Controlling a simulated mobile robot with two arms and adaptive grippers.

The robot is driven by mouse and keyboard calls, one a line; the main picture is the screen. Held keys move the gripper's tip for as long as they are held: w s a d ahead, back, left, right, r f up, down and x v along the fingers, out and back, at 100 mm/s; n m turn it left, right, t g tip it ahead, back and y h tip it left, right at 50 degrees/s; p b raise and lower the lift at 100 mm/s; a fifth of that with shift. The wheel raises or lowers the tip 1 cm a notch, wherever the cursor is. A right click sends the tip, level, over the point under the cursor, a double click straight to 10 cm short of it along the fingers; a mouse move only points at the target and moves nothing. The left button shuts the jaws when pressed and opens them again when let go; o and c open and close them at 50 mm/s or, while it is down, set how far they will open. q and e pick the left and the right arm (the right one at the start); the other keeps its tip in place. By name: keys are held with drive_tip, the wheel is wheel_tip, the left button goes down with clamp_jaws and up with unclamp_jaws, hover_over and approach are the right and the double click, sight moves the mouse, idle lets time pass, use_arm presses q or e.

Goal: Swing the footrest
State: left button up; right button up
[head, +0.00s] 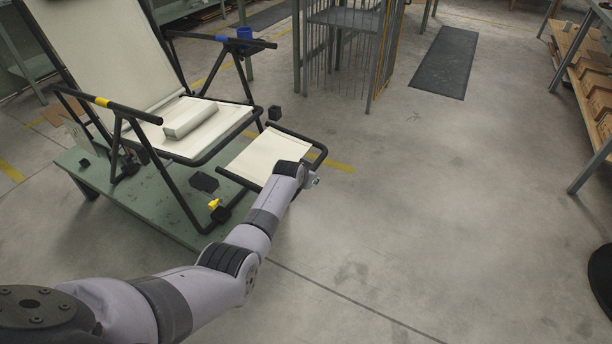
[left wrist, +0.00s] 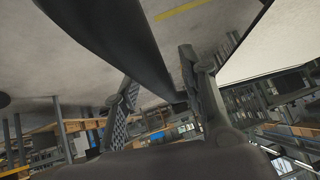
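The folding lounger has cream panels and a black tube frame. Its footrest (head: 262,155) sticks out at the front, roughly level, with a black tube along its edge. My left gripper is at the footrest's near right corner in the head view, mostly hidden behind my wrist. In the left wrist view, the fingers of my left gripper (left wrist: 158,68) are spread, with a black tube (left wrist: 140,50) running between them. A gap shows beside the tube, so the fingers do not look shut on it. A cream panel (left wrist: 275,40) lies to the right there. My right gripper is in neither view.
The lounger stands on a low green platform (head: 178,215). A grey-white block (head: 190,120) lies on the seat. A wire rack (head: 345,45) stands behind, and shelves with boxes (head: 590,75) stand at the right. The floor right of the footrest is clear.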

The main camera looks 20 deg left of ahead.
use_arm(q)
drive_tip(key=v, duration=1.2)
idle(0.4)
